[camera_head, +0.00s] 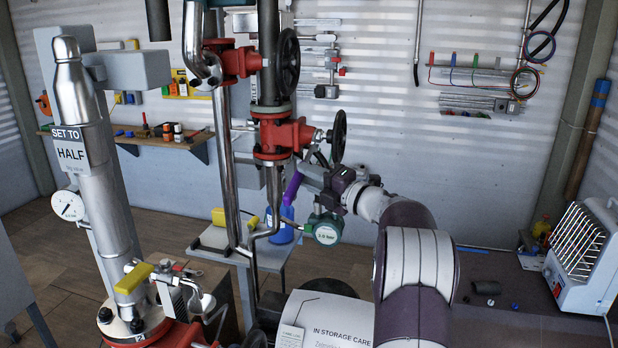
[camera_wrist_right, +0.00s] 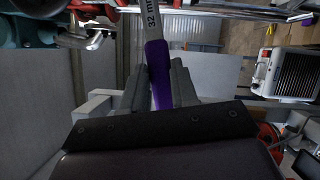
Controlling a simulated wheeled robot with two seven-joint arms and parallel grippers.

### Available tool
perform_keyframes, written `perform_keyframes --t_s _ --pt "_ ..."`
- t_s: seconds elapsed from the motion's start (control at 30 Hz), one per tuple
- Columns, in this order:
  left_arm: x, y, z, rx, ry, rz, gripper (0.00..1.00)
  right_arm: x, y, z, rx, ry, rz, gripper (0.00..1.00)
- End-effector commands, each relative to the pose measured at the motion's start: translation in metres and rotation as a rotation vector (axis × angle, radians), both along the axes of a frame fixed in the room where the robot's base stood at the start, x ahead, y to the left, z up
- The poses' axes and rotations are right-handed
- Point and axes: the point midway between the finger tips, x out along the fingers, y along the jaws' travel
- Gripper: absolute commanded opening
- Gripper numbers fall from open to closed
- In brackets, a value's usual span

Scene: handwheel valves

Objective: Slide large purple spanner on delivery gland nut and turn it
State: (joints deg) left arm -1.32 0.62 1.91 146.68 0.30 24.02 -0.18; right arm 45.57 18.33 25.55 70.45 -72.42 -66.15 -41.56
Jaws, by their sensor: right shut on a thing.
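My right gripper (camera_head: 308,181) is shut on the purple handle of the spanner (camera_head: 292,189). In the right wrist view the purple handle (camera_wrist_right: 158,76) sits between the two grey fingers, and the grey shank, marked 32 mm, runs out of the top of the picture. The spanner's jaw is not visible, so I cannot tell whether it touches a nut. A red valve (camera_head: 275,139) with a black handwheel (camera_head: 339,136) stands just above the gripper. A second red valve (camera_head: 240,63) with a handwheel (camera_head: 288,63) is higher up. Neither is legibly marked as delivery. My left gripper is not in view.
Vertical steel pipes (camera_head: 226,150) stand left of my right gripper. A blue bottle (camera_head: 282,225) stands on a small table (camera_head: 270,266) below it. A white heater (camera_head: 583,250) stands at right.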

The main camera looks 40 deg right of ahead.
Motion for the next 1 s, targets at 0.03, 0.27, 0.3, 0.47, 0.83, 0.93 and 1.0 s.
perform_keyframes --t_s 0.03,0.27,0.3,0.47,0.83,0.93,1.0 --pt "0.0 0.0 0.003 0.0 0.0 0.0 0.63 0.001 -0.001 0.002 -0.001 -0.001 0.0 0.0" --pt "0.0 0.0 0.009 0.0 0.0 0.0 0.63 0.006 -0.008 0.005 -0.001 -0.001 0.0 0.0" --pt "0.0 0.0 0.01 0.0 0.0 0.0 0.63 0.007 -0.009 0.005 0.0 -0.001 0.0 0.0" --pt "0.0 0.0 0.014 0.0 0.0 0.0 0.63 0.01 -0.013 0.007 -0.001 -0.001 0.0 0.0" --pt "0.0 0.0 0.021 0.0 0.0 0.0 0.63 0.015 -0.019 0.009 0.002 0.001 0.0 0.0" --pt "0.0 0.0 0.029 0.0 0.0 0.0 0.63 0.015 -0.019 0.014 0.016 0.013 0.0 0.0" --pt "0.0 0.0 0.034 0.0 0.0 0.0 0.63 0.015 -0.019 0.016 0.027 0.022 0.001 0.0"
